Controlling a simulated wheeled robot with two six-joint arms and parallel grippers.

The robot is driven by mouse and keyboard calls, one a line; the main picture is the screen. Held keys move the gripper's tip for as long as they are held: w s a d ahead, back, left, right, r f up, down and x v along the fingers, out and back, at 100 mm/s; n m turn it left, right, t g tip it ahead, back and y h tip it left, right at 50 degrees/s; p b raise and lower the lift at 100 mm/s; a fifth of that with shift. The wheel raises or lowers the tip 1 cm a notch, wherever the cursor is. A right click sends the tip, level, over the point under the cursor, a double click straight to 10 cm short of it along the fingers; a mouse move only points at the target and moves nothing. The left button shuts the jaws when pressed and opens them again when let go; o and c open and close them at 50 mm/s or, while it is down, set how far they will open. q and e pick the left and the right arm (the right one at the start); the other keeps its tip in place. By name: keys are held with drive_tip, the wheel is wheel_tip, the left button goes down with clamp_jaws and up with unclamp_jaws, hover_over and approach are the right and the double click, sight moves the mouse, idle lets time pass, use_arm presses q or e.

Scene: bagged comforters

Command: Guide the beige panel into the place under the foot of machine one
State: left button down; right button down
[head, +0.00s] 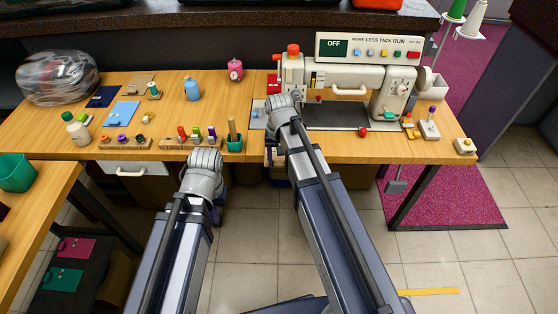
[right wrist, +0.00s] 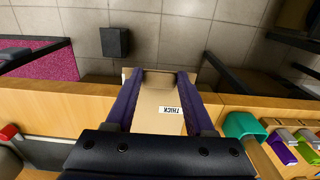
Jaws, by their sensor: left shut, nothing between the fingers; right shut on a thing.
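The beige panel (right wrist: 150,122), with a white label reading THICK, fills the space between the purple fingers of my right gripper (right wrist: 158,78) in the right wrist view. The fingers are shut on it at the table's front edge. In the head view my right gripper (head: 272,148) is at the left front of the white sewing machine (head: 345,78), its fingers largely hidden by its own arm. The panel and the machine's foot cannot be made out there. My left gripper (head: 216,214) is shut and empty, in front of the table edge.
A flat tan piece (head: 138,85) and a light blue one (head: 121,112) lie farther left. A button block (head: 429,129) sits at the right.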

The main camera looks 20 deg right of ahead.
drive_tip(key=shift+w+d+f, duration=0.1)
drive_tip(key=shift+w+d, duration=0.1)
drive_tip(key=shift+w, duration=0.55)
drive_tip(key=shift+w+d, duration=0.25)
drive_tip(key=shift+w, duration=0.55)
drive_tip(key=shift+w+d+f, duration=0.1)
drive_tip(key=shift+w+d, duration=0.1)
drive_tip(key=shift+w, duration=0.55)
drive_tip(key=shift+r, duration=0.1)
drive_tip(key=shift+w+d, duration=0.25)
drive_tip(key=shift+w, duration=0.55)
drive_tip(key=shift+w+d, duration=0.2)
drive_tip(key=shift+w, duration=0.6)
drive_tip(key=shift+w+d, duration=0.25)
drive_tip(key=shift+w, duration=0.55)
drive_tip(key=shift+w+d, duration=0.2)
drive_tip(key=shift+w, duration=0.55)
drive_tip(key=shift+w+d, duration=0.2)
drive_tip(key=shift+w, duration=0.5)
drive_tip(key=shift+f+b, duration=0.2)
drive_tip(key=shift+b, duration=0.1)
unclamp_jaws()
